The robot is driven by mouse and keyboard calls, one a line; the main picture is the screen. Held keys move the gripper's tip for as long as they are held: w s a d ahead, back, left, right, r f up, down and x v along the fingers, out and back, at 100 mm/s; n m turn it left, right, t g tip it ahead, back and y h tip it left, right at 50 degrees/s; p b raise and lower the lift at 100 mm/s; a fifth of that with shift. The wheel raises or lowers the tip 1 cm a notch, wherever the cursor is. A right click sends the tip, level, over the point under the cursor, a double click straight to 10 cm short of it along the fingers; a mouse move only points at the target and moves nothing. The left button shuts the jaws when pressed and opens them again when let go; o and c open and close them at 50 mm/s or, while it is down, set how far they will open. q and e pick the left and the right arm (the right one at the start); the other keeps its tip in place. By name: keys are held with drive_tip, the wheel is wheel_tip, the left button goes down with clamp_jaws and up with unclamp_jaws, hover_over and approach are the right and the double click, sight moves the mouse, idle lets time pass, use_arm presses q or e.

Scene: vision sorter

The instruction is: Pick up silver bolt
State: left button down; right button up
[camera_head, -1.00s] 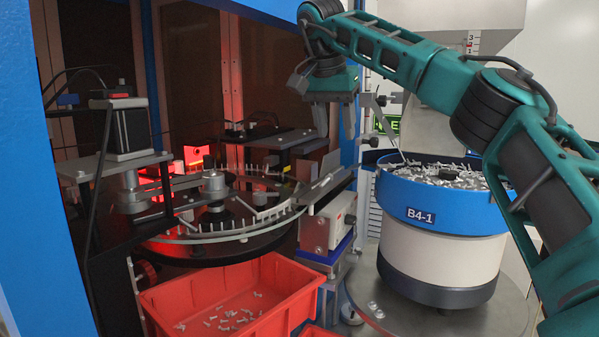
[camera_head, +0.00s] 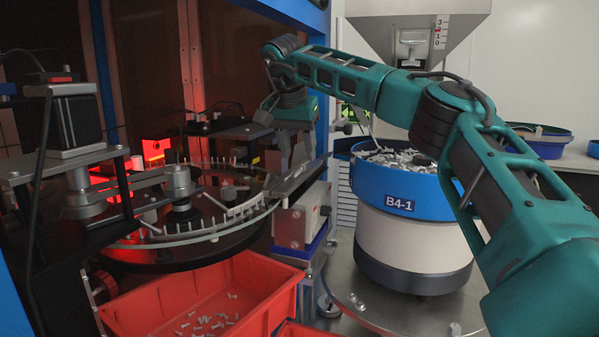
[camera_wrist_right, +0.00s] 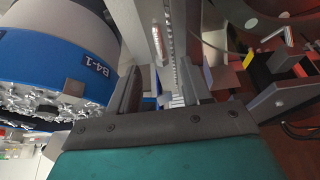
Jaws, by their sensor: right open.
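Silver bolts lie loose in the blue bowl feeder (camera_head: 400,190), stand along the glass dial (camera_head: 205,236), and lie in the red bin (camera_head: 200,285). A narrow feed rail (camera_head: 296,182) runs between bowl and dial. My right gripper (camera_head: 292,142) hangs just above the rail, partly lost against the dark machine. In the right wrist view the right gripper (camera_wrist_right: 160,85) has its jaws apart, with nothing clearly held. The rail (camera_wrist_right: 178,85), with small repeated pale shapes, passes between the fingers in that view. No single bolt stands out there. My left gripper does not show.
A camera unit (camera_head: 72,120) and metal brackets crowd the left side of the dial. A feeder box (camera_head: 298,225) stands beneath the rail. A hopper (camera_head: 415,35) hangs above the bowl. Blue trays (camera_head: 540,140) sit at the far right.

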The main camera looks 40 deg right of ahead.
sight(301, 166)
drive_tip(key=x, duration=0.3)
drive_tip(key=shift+w+d+f, duration=0.2)
drive_tip(key=shift+d+f, duration=0.05)
clamp_jaws()
